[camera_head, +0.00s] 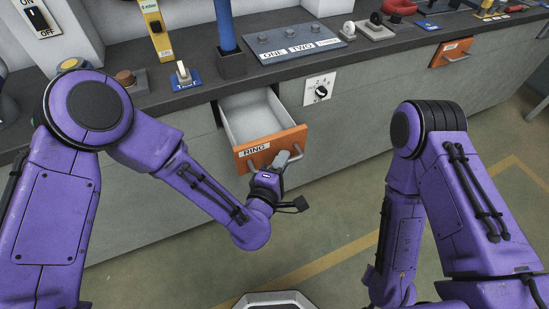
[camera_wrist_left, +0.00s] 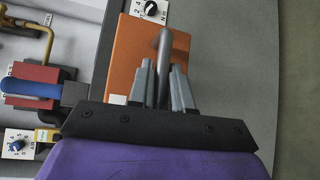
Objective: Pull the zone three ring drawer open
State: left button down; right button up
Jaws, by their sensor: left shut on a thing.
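The ring drawer (camera_head: 270,147) has an orange front with a white label reading RING. In the head view it stands open, pulled out from the grey cabinet, and its pale inside looks empty. My left gripper (camera_head: 281,160) is at the drawer's metal handle (camera_head: 296,154). In the left wrist view the left gripper (camera_wrist_left: 162,88) is shut with its two grey fingers on either side of the handle bar (camera_wrist_left: 164,48), in front of the orange drawer front (camera_wrist_left: 130,52). My right arm is at the right of the head view, but its gripper is not visible.
A white dial plate (camera_head: 320,89) is on the cabinet face right of the drawer. Another orange drawer (camera_head: 451,53) is shut further right. The dark countertop (camera_head: 200,95) holds switches, a blue lever (camera_head: 225,30) and a button panel (camera_head: 291,40). The floor in front is clear.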

pick_arm(q)
jog(key=c, duration=1.2)
grip_release()
jog(key=shift+o, duration=0.2)
jog(key=b+v, duration=0.1)
jog(key=v, duration=0.9)
jog(key=shift+s, duration=0.25)
jog(key=shift+a, duration=0.15)
